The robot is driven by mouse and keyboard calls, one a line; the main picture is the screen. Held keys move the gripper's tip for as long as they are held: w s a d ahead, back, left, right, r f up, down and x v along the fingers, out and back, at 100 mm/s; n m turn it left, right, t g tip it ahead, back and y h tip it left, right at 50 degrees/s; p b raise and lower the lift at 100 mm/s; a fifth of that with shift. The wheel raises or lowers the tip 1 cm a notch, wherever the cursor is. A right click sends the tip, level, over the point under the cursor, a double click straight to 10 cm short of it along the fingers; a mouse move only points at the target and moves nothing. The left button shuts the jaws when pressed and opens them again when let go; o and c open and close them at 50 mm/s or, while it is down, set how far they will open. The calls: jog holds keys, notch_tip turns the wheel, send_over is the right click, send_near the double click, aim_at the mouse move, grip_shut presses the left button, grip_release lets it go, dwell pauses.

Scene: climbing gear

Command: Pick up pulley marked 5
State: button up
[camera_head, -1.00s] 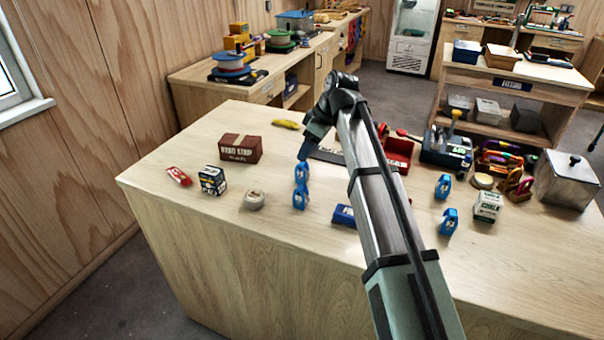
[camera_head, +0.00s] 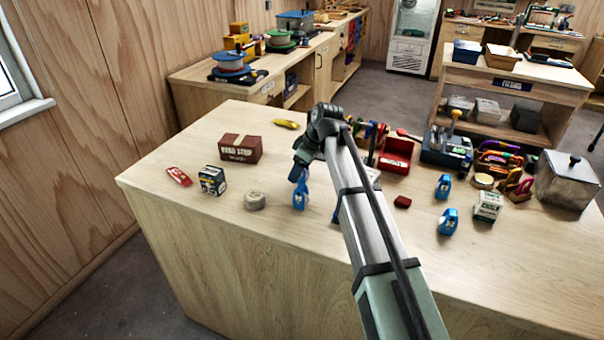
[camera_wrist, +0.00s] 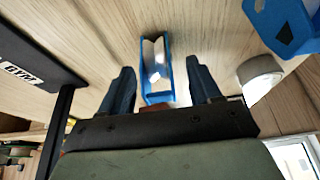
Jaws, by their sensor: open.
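Blue pulleys stand on the wooden counter; no number is readable on any of them. In the wrist view, one blue pulley (camera_wrist: 157,68) with a pale middle sits between the fingers of my gripper (camera_wrist: 163,88), with a gap on each side. My gripper (camera_head: 298,170) is open above the counter and mostly covers that pulley in the head view. A second blue pulley (camera_head: 300,197) stands just nearer, and it also shows at the top right of the wrist view (camera_wrist: 285,25). Two more blue pulleys (camera_head: 443,187) (camera_head: 448,221) stand to the right of my arm.
A tape roll (camera_head: 255,200), a dark box (camera_head: 212,180) and a brown box (camera_head: 240,149) stand left of the gripper. A red tray (camera_head: 396,154), a small red block (camera_head: 402,202) and a white-green box (camera_head: 488,206) are to the right. The counter's front left is clear.

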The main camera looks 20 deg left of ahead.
jog(key=c, duration=1.1)
